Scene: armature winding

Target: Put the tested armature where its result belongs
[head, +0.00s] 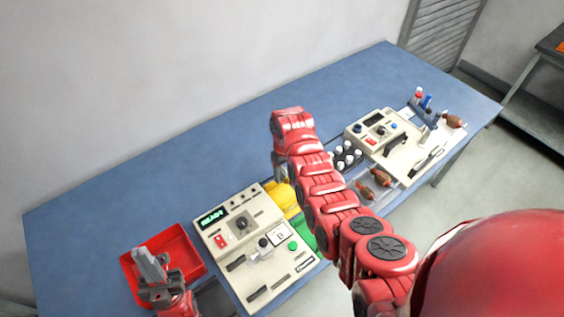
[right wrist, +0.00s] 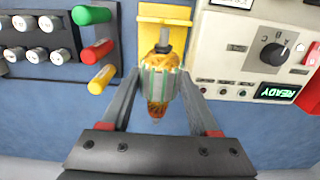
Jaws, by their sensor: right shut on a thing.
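In the right wrist view the armature (right wrist: 160,82), with orange windings and a grey-green striped core, is between the fingers of my right gripper (right wrist: 161,92), which is shut on it. Its shaft points toward a yellow notched piece (right wrist: 165,13) at the top; whether they touch is unclear. In the head view my right gripper (head: 278,165) is partly hidden by its arm, near the yellow tray (head: 283,195) and the green tray (head: 303,231). The tester (head: 252,245) shows READY. My left gripper (head: 150,268) is over the red tray (head: 190,250); its finger gap is unclear.
A second cream machine (head: 382,135) stands at the right of the blue table (head: 130,205). Dark rotors with orange-brown windings (head: 381,177) and several white-topped spools (head: 345,158) lie near it. Coloured handles, one of them red (right wrist: 97,52), are left of my right gripper. The table's back left is clear.

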